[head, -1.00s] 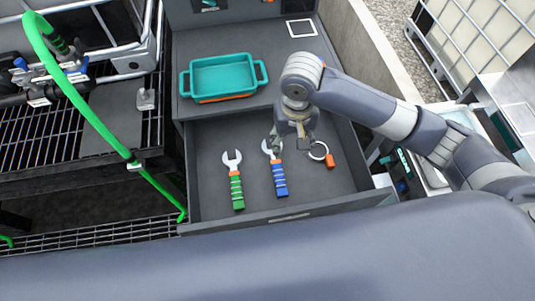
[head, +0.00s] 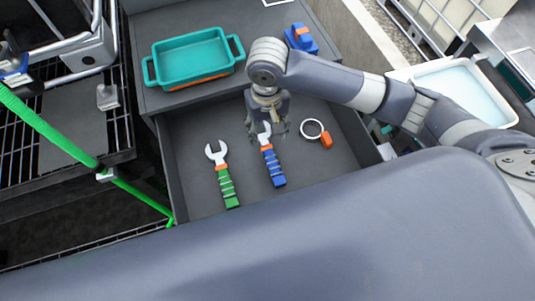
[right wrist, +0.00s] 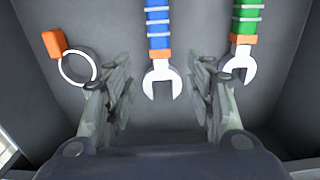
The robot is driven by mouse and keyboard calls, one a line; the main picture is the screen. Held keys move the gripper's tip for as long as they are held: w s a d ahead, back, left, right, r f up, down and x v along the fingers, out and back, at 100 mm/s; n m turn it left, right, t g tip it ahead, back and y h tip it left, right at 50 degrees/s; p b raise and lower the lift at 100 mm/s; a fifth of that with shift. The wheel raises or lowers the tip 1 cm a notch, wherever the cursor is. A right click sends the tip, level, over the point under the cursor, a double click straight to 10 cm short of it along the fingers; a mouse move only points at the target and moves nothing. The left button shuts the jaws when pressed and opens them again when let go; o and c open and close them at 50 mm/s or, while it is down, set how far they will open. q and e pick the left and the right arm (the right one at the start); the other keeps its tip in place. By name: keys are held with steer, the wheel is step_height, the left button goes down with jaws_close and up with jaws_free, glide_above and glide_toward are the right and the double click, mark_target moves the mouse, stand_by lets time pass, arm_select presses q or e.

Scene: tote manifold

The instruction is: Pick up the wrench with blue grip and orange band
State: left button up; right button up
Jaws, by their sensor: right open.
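The wrench with blue grip and orange band (head: 273,165) lies in the open drawer, its metal jaw end toward the back. In the right wrist view the blue wrench (right wrist: 159,38) has its open jaw between my fingers, with no finger visibly touching it. My right gripper (head: 266,133) is over the jaw end of this wrench, open and empty; its spread fingers also show in the right wrist view (right wrist: 160,105). A similar wrench with green grip (head: 226,183) lies to its left in the head view. My left gripper is not in view.
A ring with an orange tag (head: 312,130) lies in the drawer (head: 195,140), right of the blue wrench. A teal tray (head: 195,57) and a blue-and-orange object (head: 301,39) sit on the surface behind. A green hose (head: 60,137) runs along the left.

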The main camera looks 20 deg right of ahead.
mark_target(268, 151)
steer(key=f, duration=1)
steer(key=shift+s+f, duration=0.2)
steer(key=shift+s, duration=0.1)
steer(key=shift+c, duration=0.2)
jaws_close()
